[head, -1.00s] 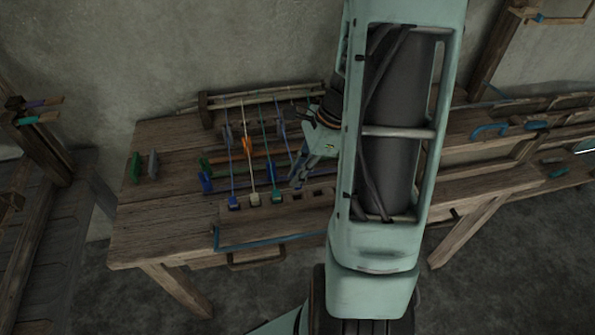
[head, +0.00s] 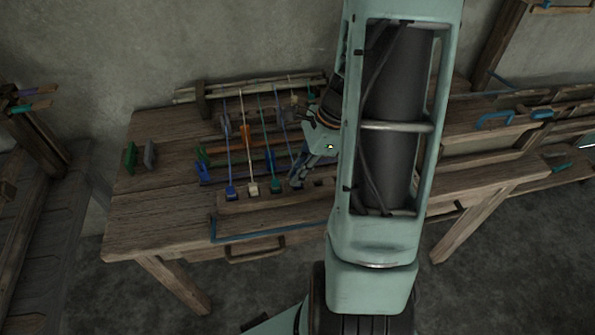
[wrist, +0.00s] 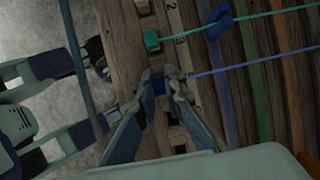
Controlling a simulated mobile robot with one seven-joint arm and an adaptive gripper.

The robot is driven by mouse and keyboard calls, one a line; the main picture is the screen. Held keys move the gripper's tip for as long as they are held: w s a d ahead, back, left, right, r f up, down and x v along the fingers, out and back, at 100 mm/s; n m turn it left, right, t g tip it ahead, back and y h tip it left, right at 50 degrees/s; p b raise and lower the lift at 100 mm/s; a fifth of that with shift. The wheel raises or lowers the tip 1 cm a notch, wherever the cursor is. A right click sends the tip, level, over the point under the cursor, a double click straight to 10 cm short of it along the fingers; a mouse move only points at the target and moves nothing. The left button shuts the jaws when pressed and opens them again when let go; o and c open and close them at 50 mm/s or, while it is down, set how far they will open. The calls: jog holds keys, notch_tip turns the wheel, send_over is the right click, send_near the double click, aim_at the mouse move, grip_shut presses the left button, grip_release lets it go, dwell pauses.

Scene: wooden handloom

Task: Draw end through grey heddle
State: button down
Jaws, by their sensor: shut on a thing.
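My gripper (wrist: 161,78) is shut on a small dark blue tab (wrist: 159,88) in the wrist view. A thin blue thread (wrist: 240,64) runs from this tab to the right. In the head view my gripper (head: 297,181) is at the row of tabs, just right of the teal tab (head: 276,186). Blue (head: 231,191) and white (head: 252,189) tabs stand further left, each with a thread running back. Small coloured pieces sit along the threads: a greyish one (head: 225,126), an orange one (head: 246,131) and a blue one (head: 270,157). I cannot tell which is the grey heddle.
A green block (head: 129,157) and a grey block (head: 149,156) stand on the left of the wooden table (head: 150,215). Coloured bars lie across under the threads. A blue rail (head: 262,235) edges the front. The table's left front is clear.

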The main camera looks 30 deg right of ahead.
jog(key=shift+f+b, duration=0.45)
jog(key=shift+f, duration=0.35)
jog(key=c, duration=1.9)
grip_release()
jog(key=shift+c, duration=0.2)
jog(key=shift+r, duration=0.15)
jog(key=v, duration=1.1)
jog(key=shift+d+r, duration=0.25)
jog(key=shift+r, duration=0.1)
jog(key=shift+s, duration=0.1)
